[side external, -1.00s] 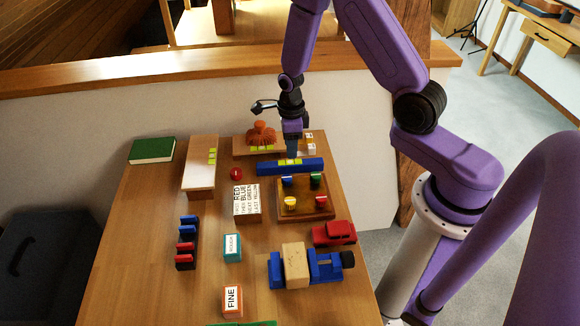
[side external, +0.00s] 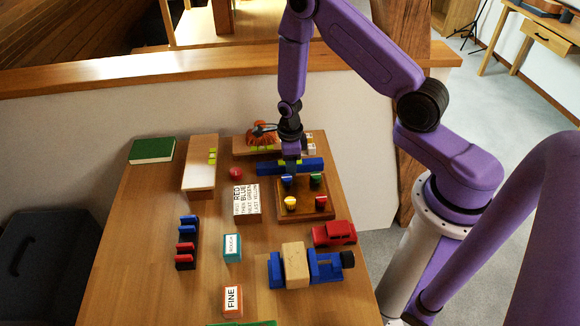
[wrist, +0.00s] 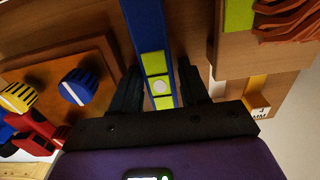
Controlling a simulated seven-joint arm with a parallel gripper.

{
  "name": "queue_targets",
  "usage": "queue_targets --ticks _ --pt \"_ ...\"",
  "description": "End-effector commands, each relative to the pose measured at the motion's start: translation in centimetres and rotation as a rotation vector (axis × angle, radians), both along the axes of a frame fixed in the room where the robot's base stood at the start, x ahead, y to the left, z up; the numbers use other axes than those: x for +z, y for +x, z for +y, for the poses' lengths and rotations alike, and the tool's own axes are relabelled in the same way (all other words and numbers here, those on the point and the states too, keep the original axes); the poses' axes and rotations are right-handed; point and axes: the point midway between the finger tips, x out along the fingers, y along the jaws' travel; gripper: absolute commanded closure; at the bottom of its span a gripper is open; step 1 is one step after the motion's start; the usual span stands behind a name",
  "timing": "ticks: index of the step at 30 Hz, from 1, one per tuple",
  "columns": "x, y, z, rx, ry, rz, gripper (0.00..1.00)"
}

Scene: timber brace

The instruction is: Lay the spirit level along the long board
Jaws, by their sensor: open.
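The spirit level is a blue bar (side external: 308,165) with yellow-green windows, lying flat on the table in front of the back board. In the wrist view the level (wrist: 146,25) runs between my fingers. My gripper (side external: 290,170) is open and down at the level's middle; in the wrist view its two dark fingers (wrist: 160,75) stand on either side of the bar. I cannot tell whether they touch it. One pale wooden board (side external: 200,170) with yellow-green patches lies at the left. Another board (side external: 241,146) lies at the back, partly hidden; which is longer is unclear.
A square wooden tray (side external: 305,215) with coloured knobs sits just in front of the level. An orange object (side external: 262,133) stands on the back board.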

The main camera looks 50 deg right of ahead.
Motion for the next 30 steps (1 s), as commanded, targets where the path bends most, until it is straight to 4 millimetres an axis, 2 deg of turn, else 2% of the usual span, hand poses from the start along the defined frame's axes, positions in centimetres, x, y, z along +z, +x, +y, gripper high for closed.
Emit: queue_targets --ticks 4,5,6,8,9,22,26,30 --pt "0.0 0.0 0.0 0.000 0.000 0.000 0.55" --pt "0.0 0.0 0.0 0.000 0.000 0.000 0.62" --pt "0.0 0.0 0.0 0.000 0.000 0.000 0.75" --pt "0.0 0.0 0.0 0.000 0.000 0.000 0.94" --pt "0.0 0.0 0.0 0.000 0.000 0.000 0.99" --pt "0.6 0.0 0.0 0.000 0.000 0.000 0.99" --pt "1.6 0.1 0.0 -0.001 0.001 -0.004 0.99" --pt "3.4 0.1 0.0 0.000 0.001 -0.005 0.99"
